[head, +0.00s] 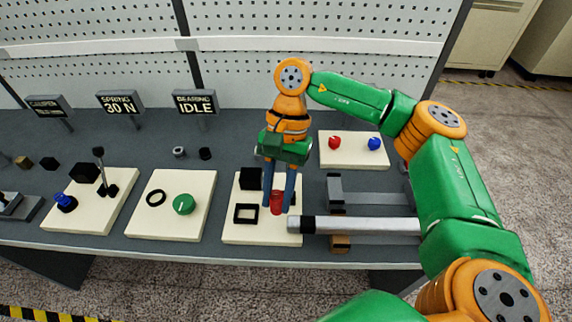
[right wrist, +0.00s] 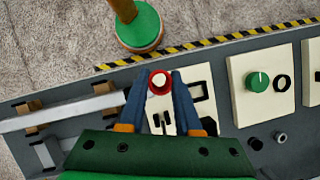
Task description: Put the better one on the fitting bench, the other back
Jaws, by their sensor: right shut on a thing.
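My right gripper (head: 277,206) is shut on a red cylindrical piece (head: 277,201) over the right-hand cream plate. In the right wrist view the red piece (right wrist: 159,81) has a pale round centre and sits between the blue fingertips. I cannot tell whether it touches the plate. Wooden blocks (head: 340,243) show beneath the front bar. My left gripper is not in view.
Cream plates hold a blue knob (head: 66,202), a green dial (head: 184,204), and a black square frame (head: 246,213). A back plate holds a red knob (head: 334,142) and blue knob (head: 375,143). Signs read "SPRING 30 N" (head: 119,102) and "BEARING IDLE" (head: 195,102). A pegboard (head: 300,30) stands behind.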

